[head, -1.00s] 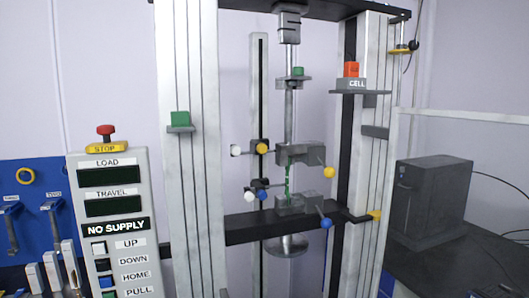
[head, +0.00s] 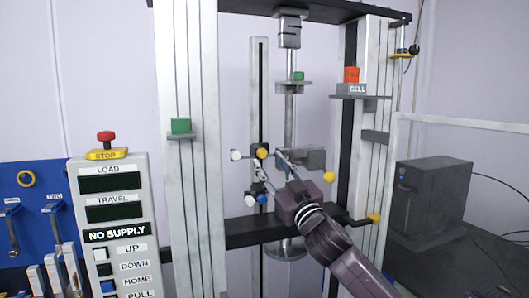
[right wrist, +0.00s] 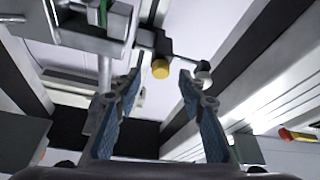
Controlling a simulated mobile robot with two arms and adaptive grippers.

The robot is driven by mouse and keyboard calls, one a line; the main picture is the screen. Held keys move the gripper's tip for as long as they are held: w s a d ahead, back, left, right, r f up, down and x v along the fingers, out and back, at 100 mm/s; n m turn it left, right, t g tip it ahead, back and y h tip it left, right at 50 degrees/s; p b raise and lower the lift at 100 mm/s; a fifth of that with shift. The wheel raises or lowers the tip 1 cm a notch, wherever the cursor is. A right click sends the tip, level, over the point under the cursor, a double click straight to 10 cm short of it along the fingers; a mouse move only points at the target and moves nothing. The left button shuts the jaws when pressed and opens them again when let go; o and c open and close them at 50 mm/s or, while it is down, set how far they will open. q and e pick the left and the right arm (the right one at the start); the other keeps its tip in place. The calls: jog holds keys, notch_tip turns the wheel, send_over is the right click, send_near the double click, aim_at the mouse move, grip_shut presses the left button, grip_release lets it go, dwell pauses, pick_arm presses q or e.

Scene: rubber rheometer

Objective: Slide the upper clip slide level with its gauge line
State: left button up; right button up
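The upper clip slide (head: 254,149) is a small black block on a slim pale vertical rail (head: 259,80), with a yellow knob (head: 262,151) and a white ball (head: 236,155). My right gripper (head: 269,163) is open and empty, its fingertips just below and right of the yellow knob. In the right wrist view the black slide (right wrist: 157,43) and yellow knob (right wrist: 160,69) show beyond the gap between the open fingers (right wrist: 160,85); I cannot tell whether they touch. The gauge line cannot be made out. My left gripper is out of view.
The upper grip (head: 316,159) with its yellow ball handle (head: 329,177) is close right of my fingers. The lower clip slide (head: 257,188), with a blue knob (head: 262,199), sits below. A frame column (head: 191,230) stands left; a control panel (head: 112,215) stands farther left.

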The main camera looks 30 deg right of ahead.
aim_at(264, 156)
jog(key=shift+p+x, duration=0.7)
jog(key=shift+x, duration=1.2)
grip_shut()
jog(key=shift+f, duration=0.1)
